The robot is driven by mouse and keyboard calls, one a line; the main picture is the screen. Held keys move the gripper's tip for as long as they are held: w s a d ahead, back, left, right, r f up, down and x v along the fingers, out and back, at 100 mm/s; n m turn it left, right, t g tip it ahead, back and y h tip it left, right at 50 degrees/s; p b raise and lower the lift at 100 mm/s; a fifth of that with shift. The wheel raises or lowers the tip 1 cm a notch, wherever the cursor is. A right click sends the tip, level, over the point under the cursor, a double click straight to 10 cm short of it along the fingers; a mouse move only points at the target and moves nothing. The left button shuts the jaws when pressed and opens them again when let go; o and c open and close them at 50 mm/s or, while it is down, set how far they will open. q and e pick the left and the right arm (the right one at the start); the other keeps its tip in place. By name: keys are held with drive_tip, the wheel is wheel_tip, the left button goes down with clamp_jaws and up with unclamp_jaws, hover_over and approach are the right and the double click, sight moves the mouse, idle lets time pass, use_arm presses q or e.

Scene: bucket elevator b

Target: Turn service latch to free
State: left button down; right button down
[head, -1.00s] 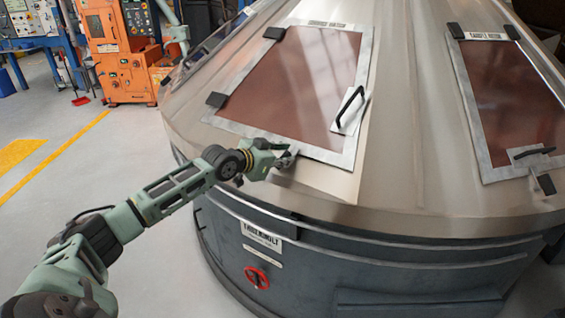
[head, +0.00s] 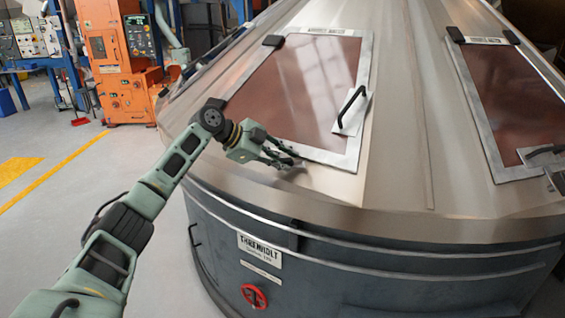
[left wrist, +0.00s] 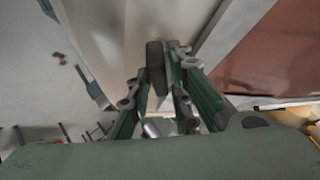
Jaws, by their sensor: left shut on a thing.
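My left gripper (head: 290,160) is at the lower left edge of the left hatch (head: 310,149), low on the sloping metal cover. In the left wrist view its fingers (left wrist: 168,66) are close together, with a narrow pale strip between them. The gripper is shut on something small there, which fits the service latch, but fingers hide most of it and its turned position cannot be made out. A red round knob (head: 253,296) with a dark bar sits on the grey drum below, apart from the gripper. My right gripper is not in view.
The left hatch has a black handle (head: 351,106) to the right of my gripper. A second hatch (head: 514,100) lies further right. A nameplate (head: 260,246) is on the drum. An orange machine (head: 122,60) stands at the back left.

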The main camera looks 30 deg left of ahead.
use_arm(q)
drive_tip(key=shift+m+g+p, duration=0.65)
drive_tip(key=shift+m+g, duration=0.45)
drive_tip(key=shift+m, duration=0.8)
drive_tip(key=shift+s+f, duration=0.1)
drive_tip(key=shift+f, duration=0.05)
drive_tip(key=c, duration=1.8)
unclamp_jaws()
drive_tip(key=shift+o, duration=0.2)
drive_tip(key=v, duration=1.2)
drive_tip(key=shift+a, duration=0.15)
